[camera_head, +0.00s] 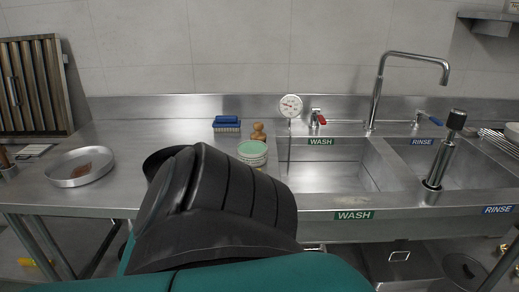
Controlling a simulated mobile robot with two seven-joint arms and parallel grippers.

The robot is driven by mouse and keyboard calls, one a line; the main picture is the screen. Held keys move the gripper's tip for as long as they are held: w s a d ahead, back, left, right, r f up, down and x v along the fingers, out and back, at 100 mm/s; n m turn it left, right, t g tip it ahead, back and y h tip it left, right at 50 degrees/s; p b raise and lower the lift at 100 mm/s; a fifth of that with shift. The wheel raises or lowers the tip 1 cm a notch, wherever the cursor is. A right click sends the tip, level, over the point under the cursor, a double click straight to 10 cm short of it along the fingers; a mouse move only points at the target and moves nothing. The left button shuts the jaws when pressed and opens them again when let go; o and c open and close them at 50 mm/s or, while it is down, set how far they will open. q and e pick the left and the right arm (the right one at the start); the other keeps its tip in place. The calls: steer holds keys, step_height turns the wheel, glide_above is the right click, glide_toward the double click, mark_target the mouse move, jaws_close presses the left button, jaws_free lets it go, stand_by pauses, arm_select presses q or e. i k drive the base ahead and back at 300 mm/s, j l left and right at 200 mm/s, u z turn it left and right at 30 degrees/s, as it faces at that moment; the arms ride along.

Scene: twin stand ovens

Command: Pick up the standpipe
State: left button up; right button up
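The standpipe (439,164) is a metal tube with a black knob-like top. Neither of my grippers shows in the head view. A large black and teal part, seemingly of my own body, fills the lower middle and hides part of the counter.
The left WASH basin (330,178) looks empty. A tall faucet (378,90) stands behind the basins. Left of them are a green-topped tub (253,152), a wooden-handled item (258,132), a blue brush (227,124) and a round pan (80,167). Plates (500,140) stand at far right.

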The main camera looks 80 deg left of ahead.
mark_target(456, 119)
steer(key=u, duration=3.55)
steer(key=z, duration=2.2)
steer(key=i+l, duration=0.5)
steer(key=l, duration=0.15)
